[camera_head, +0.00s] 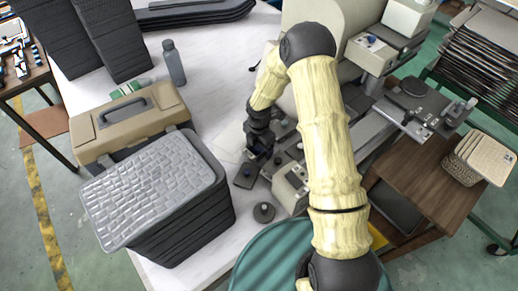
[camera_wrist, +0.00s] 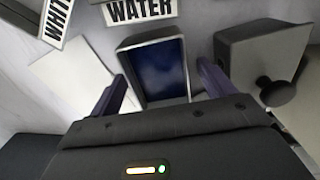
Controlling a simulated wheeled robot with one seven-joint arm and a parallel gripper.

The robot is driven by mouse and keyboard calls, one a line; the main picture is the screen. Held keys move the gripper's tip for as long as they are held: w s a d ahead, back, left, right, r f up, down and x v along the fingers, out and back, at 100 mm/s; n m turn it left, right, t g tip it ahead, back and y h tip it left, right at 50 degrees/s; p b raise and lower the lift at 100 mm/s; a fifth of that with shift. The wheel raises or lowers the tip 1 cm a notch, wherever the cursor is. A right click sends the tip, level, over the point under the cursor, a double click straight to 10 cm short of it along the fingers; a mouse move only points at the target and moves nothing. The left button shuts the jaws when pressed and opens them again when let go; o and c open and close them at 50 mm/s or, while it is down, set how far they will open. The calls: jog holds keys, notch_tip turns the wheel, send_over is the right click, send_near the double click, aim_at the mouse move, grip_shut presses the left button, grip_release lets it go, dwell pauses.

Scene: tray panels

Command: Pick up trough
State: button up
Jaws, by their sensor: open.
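A small open tray with a pale grey rim and a dark blue inside, which I take for the trough (camera_wrist: 155,70), shows in the wrist view. It lies between the two dark purple fingers of my gripper (camera_wrist: 161,85), one to each side. The fingers are apart; contact with its walls cannot be made out. In the head view my gripper (camera_head: 257,155) is low over the white table among small dark parts. The trough cannot be clearly told apart there.
A grey block (camera_wrist: 255,60) with a dark knob stands close right of the trough. A "WATER" label (camera_wrist: 140,10) is beyond it. The head view shows a grey-lidded stack (camera_head: 155,185), a beige toolbox (camera_head: 130,120), a bottle (camera_head: 174,63) and machine parts.

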jog(key=c, duration=1.2)
jog(key=shift+c, duration=0.2)
jog(key=shift+r, duration=0.15)
notch_tip(320, 180, up, 10)
jog(key=shift+b, duration=0.4)
notch_tip(320, 180, up, 10)
jog(key=p, duration=1)
send_over(259, 151)
